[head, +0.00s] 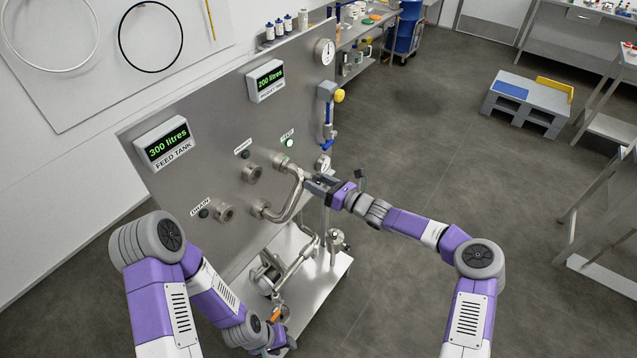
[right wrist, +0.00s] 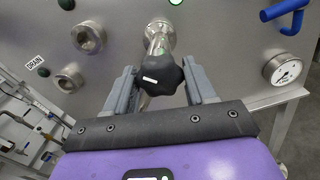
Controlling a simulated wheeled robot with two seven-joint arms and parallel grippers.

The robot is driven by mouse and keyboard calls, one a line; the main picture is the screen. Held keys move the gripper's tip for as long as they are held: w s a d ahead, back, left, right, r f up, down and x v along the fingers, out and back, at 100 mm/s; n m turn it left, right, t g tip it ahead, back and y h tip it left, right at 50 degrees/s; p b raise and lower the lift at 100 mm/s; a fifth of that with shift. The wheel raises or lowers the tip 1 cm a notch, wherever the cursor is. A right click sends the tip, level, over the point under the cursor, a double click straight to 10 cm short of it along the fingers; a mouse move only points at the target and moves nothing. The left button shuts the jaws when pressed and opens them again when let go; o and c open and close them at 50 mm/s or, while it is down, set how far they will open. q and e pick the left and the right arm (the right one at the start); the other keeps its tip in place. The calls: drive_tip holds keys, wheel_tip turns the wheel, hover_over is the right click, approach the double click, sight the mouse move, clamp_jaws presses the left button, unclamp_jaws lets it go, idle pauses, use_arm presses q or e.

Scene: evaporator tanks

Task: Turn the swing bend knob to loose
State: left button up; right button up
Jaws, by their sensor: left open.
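The swing bend (head: 290,197) is a bent steel pipe on the front of the upright steel panel. My right gripper (head: 315,186) is at the bend's upper end. In the right wrist view its two grey fingers (right wrist: 161,88) stand apart on either side of the knob, with narrow gaps visible. The knob is hard to make out in the head view. My left gripper (head: 283,342) is low at the bottom of the head view, open, near the lower pipework, its fingers partly hidden.
The panel (head: 222,150) carries a feed tank display (head: 166,143), a product tank display (head: 266,81), ports and gauges. A lit green light (head: 289,143) sits above the bend. Valves and pipes (head: 270,275) stand on the lower steel shelf.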

drive_tip(key=shift+c, duration=1.1)
